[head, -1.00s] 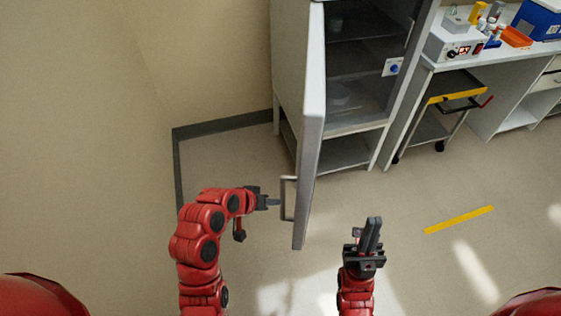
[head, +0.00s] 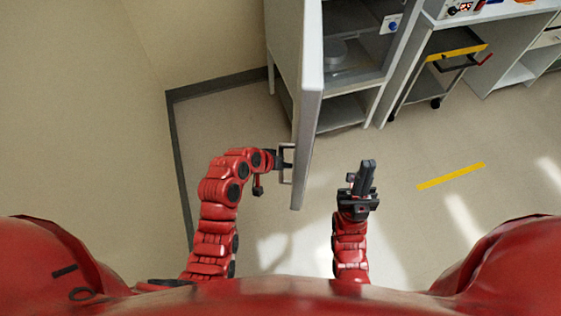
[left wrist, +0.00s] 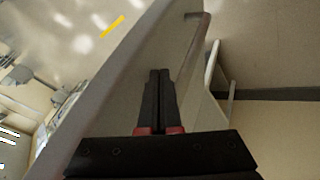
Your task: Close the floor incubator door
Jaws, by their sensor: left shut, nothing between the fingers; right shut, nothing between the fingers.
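The floor incubator (head: 369,82) stands at the top of the head view with its grey door (head: 308,110) swung wide open toward me. A bar handle (head: 287,163) is on the door's left face; it also shows in the left wrist view (left wrist: 190,55). My left gripper (head: 283,159) is shut and empty, at the handle on the door's left side. In the left wrist view its closed fingertips (left wrist: 159,75) point at the door face beside the handle bar; I cannot tell whether they touch. My right gripper (head: 367,168) is shut and empty, to the right of the door.
Inside the incubator a round grey item (head: 336,52) sits on a shelf. A cart with a yellow edge (head: 456,51) stands under the bench at right. A yellow floor strip (head: 450,176) lies at right. The floor between is clear. A wall is on the left.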

